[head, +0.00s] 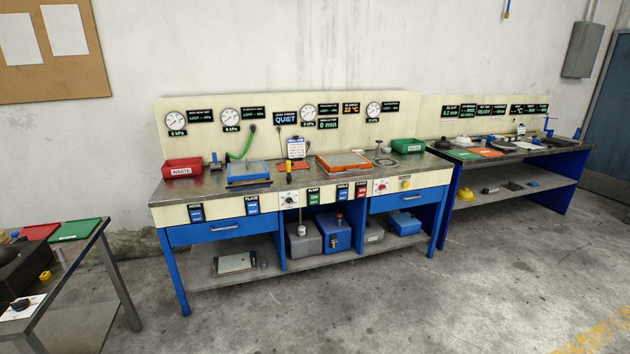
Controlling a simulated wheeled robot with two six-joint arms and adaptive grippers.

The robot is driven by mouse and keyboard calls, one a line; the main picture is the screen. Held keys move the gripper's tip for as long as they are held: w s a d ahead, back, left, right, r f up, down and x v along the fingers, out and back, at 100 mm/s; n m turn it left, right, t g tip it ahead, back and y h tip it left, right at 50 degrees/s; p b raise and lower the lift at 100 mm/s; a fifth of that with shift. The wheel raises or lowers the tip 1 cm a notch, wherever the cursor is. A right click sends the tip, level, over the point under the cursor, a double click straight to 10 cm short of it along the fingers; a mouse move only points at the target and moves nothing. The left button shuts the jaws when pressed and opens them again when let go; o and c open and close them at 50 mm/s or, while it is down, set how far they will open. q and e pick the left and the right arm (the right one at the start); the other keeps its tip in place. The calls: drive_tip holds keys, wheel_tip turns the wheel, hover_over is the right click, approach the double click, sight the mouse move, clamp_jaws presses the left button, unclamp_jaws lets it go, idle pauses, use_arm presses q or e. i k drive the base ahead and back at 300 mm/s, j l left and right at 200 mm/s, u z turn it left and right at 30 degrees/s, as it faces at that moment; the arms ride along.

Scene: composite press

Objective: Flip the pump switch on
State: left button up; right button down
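The workbench (180,189) has a cream front strip with several small labelled switches. A green switch plate (313,198) in the middle of the strip sits under a small black label that seems to read PUMP. The lettering is too small to be sure, and I cannot tell the switch's position. A white panel with a round knob (289,199) is just left of it. Neither of my grippers is in view.
Blue plates (252,206) and a red plate (361,190) share the strip. Blue drawers (220,230) lie below it. Grey and blue boxes (336,233) stand on the lower shelf. A dark table (85,250) stands at left. The concrete floor in front is clear.

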sight(314, 198)
drive_tip(key=i, duration=2.6)
drive_tip(key=u, duration=0.5)
